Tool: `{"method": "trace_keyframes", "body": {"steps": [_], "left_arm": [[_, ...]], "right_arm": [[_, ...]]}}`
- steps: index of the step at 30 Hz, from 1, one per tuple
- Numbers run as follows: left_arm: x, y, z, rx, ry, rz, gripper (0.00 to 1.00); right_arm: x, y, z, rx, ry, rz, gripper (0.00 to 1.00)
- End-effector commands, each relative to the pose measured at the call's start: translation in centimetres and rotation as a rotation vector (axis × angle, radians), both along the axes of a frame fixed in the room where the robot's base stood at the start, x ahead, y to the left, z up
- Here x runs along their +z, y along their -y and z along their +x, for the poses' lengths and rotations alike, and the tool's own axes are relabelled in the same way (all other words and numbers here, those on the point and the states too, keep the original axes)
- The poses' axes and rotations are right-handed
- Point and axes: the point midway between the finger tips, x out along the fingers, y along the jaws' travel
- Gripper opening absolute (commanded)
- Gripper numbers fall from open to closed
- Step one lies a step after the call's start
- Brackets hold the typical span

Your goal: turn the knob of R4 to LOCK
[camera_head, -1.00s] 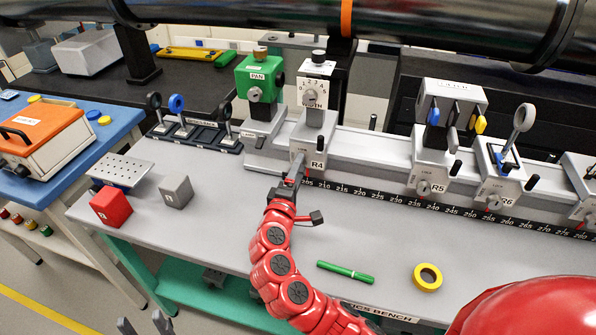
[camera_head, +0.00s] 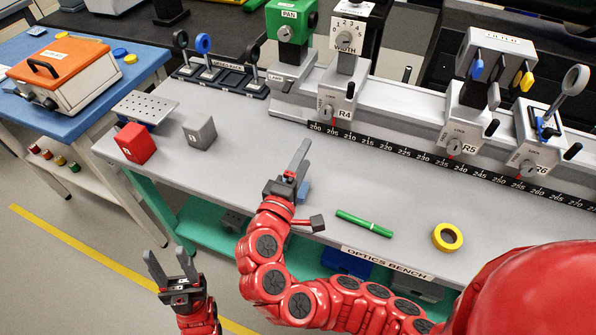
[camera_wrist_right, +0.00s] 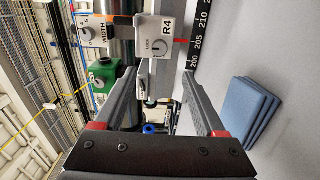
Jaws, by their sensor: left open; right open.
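The R4 carrier (camera_head: 340,98) is a light grey block on the rail, with a small grey knob (camera_head: 327,111) on its front face under a LOCK mark. The carrier bears a white WIDTH dial unit (camera_head: 349,40). In the right wrist view the R4 knob (camera_wrist_right: 158,46) shows beyond the fingers beside the LOCK lettering; its exact setting is too small to tell. My right gripper (camera_head: 302,152) is open and empty, in front of and below R4, apart from the knob. My left gripper (camera_head: 166,258) is open and empty, off the bench's front edge.
Carriers R5 (camera_head: 462,135) and R6 (camera_head: 540,150) stand right of R4. A green PAN unit (camera_head: 289,25) stands left. A green pen (camera_head: 364,223) and yellow tape roll (camera_head: 447,237) lie on the bench. Blue pads (camera_wrist_right: 248,115) lie near my right gripper.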

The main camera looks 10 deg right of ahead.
Motion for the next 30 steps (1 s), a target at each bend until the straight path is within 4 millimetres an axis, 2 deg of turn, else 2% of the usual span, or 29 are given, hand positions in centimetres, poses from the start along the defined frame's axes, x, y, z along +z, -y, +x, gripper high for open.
{"method": "trace_keyframes", "body": {"steps": [3,9,30], "left_arm": [[0.1,0.0,0.0,0.000,0.000,0.000,0.50],[0.2,0.0,0.0,0.000,0.000,0.000,0.50],[0.2,0.0,0.0,0.000,0.000,0.000,0.50]], "right_arm": [[0.0,-1.1,-1.5,0.003,-0.003,0.003,0.73],[0.0,-1.8,-2.7,-0.001,-0.003,0.001,0.73],[0.0,-1.8,-2.8,-0.003,-0.001,0.000,0.73]]}}
